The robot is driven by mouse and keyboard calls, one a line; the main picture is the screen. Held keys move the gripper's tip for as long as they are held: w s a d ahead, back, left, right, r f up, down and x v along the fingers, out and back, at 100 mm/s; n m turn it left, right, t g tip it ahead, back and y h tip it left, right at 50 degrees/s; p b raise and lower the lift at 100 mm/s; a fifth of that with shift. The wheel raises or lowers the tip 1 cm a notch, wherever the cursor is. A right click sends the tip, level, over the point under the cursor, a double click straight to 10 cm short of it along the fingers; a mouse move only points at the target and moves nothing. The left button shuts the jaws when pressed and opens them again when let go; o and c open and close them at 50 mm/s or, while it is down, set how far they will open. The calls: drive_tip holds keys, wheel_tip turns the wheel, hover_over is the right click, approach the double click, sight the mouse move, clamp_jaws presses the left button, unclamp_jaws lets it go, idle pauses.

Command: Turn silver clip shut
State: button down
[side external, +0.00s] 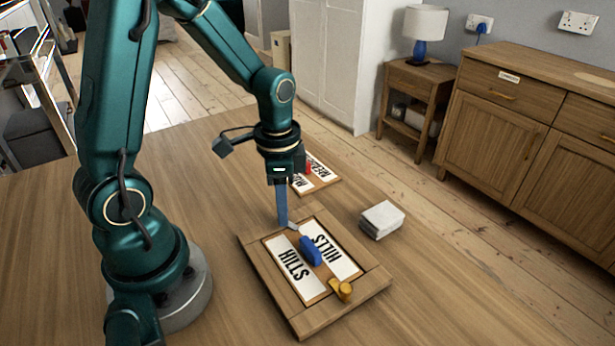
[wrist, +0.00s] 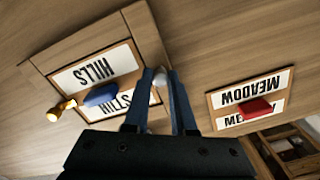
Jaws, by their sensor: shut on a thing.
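A wooden framed board (side external: 318,318) lies on the table with two white lettered labels, one reading HILLS. The silver clip (side external: 293,226) is at the board's far edge, mostly hidden by my fingers; a grey-white bit of it (wrist: 160,79) shows between the fingertips in the wrist view. My gripper (side external: 285,223) points down and is shut on the silver clip. A blue clip (side external: 310,251) lies between the labels, and a yellow clip (side external: 341,290) is at the near edge. Which way the silver clip is turned is hard to see.
A second board (side external: 325,180) with MEADOW labels and a red clip (wrist: 257,107) lies behind my gripper. A small white block (side external: 381,219) sits right of the first board. The tabletop to the left is clear.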

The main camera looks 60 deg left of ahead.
drive_tip(key=m, duration=0.3)
drive_tip(key=shift+m, duration=0.5)
drive_tip(key=c, duration=0.7)
unclamp_jaws()
drive_tip(key=shift+c, duration=0.2)
drive_tip(key=shift+r, duration=0.15)
drive_tip(key=shift+r, duration=2.45)
